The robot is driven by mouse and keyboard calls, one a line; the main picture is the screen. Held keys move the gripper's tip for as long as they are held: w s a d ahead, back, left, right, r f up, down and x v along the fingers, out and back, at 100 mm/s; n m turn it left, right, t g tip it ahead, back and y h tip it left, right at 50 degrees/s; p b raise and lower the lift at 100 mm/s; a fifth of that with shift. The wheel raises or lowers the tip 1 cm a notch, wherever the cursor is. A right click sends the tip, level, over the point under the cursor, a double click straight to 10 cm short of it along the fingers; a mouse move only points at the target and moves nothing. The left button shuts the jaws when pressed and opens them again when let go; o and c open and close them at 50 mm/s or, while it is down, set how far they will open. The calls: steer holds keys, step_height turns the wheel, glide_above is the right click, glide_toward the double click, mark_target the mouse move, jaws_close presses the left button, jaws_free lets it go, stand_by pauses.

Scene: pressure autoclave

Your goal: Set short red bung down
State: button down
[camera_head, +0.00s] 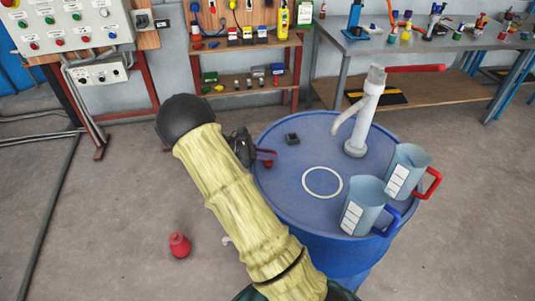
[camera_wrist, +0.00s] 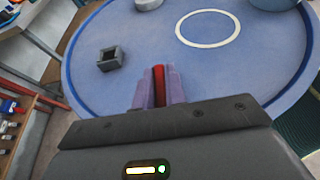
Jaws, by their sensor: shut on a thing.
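My gripper (camera_head: 267,156) is over the left part of the blue drum top, its purple fingers shut on the short red bung (camera_head: 268,164). In the wrist view the bung (camera_wrist: 158,80) shows as a narrow red strip between the two fingers (camera_wrist: 158,88). Most of the bung is hidden by the fingers. It is close to the drum top (camera_head: 300,165); I cannot tell whether it touches. A small dark square holder (camera_head: 292,139) with a hollow top stands on the drum, right of my gripper and apart from it. It also shows in the wrist view (camera_wrist: 110,59).
A white ring (camera_head: 322,182) is marked on the drum top. A pump with a red handle (camera_head: 360,115) stands behind it. Two measuring jugs, blue-handled (camera_head: 361,207) and red-handled (camera_head: 407,172), stand at the right. A red object (camera_head: 179,245) is on the floor.

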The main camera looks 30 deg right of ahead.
steer(key=c, duration=1.5)
jaws_free()
steer(key=shift+f, duration=0.1)
steer(key=shift+o, duration=0.2)
steer(key=b+v, duration=0.1)
steer(key=v, duration=1.1)
steer(key=s+a+m+t+y, duration=0.2)
steer(key=s+m+y, duration=0.4)
steer(key=s, duration=0.5)
steer(key=s+a+m+t+y, duration=0.2)
steer(key=s+m+t+y, duration=0.2)
steer(key=s+m+y, duration=0.3)
steer(key=s+r+m, duration=0.1)
steer(key=s, duration=0.3)
steer(key=shift+a+m, duration=0.35)
steer(key=shift+m, duration=0.05)
